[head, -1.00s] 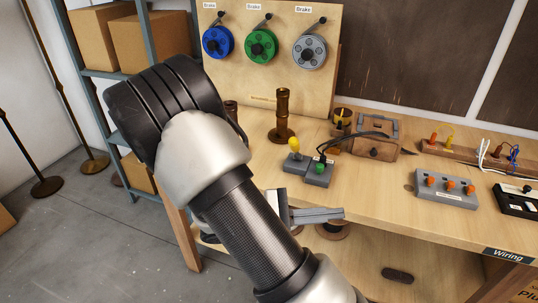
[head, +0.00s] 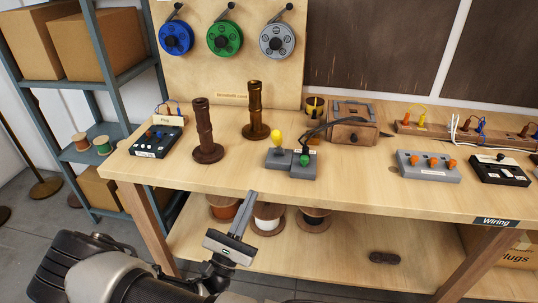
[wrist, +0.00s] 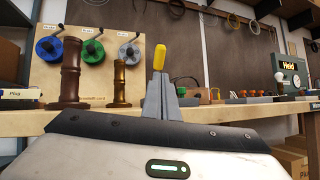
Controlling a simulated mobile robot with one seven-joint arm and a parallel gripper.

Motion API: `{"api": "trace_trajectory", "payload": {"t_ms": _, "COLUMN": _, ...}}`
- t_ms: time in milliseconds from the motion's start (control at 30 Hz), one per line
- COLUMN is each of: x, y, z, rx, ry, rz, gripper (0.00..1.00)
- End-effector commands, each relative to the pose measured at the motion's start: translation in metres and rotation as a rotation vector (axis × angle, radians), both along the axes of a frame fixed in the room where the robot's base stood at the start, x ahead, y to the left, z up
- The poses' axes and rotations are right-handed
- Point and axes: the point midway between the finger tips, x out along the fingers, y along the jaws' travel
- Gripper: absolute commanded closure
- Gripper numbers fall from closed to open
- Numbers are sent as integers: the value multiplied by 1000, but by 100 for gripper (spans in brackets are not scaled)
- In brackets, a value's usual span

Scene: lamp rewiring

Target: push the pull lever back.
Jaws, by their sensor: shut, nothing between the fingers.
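A small grey two-part switch box (head: 278,164) sits near the front of the bench. A lever with a yellow knob (head: 277,138) stands up from its left part, and a green knob (head: 304,160) is on its right part. I cannot read which is marked as the pull lever. My gripper (head: 250,196) is shut and empty, just off the bench's front edge, below and left of the box, and apart from it. In the wrist view, the fingertips (wrist: 161,78) point at the yellow knob (wrist: 159,56), which shows just above them; the lever's lower part is hidden.
Two brown turned posts (head: 207,130) (head: 256,110) stand left of the box. A wooden box with a handle (head: 352,128) is behind it, with a dark cable. A grey unit with orange knobs (head: 428,167) is to the right. Bare bench top (head: 340,180) lies in front.

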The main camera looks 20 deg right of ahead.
Motion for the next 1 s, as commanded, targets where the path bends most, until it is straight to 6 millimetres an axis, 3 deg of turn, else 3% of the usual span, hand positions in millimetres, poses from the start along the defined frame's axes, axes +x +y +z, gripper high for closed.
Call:
{"api": "trace_trajectory", "payload": {"t_ms": 233, "x": 8, "y": -11, "z": 10, "rx": 1, "ry": -2, "rz": -3, "gripper": 100}}
{"api": "trace_trajectory", "payload": {"t_ms": 700, "x": 56, "y": -74, "z": 62, "rx": 2, "ry": -2, "rz": -4, "gripper": 100}}
{"api": "trace_trajectory", "payload": {"t_ms": 1000, "x": 71, "y": -92, "z": 77, "rx": 2, "ry": 0, "rz": -2, "gripper": 100}}
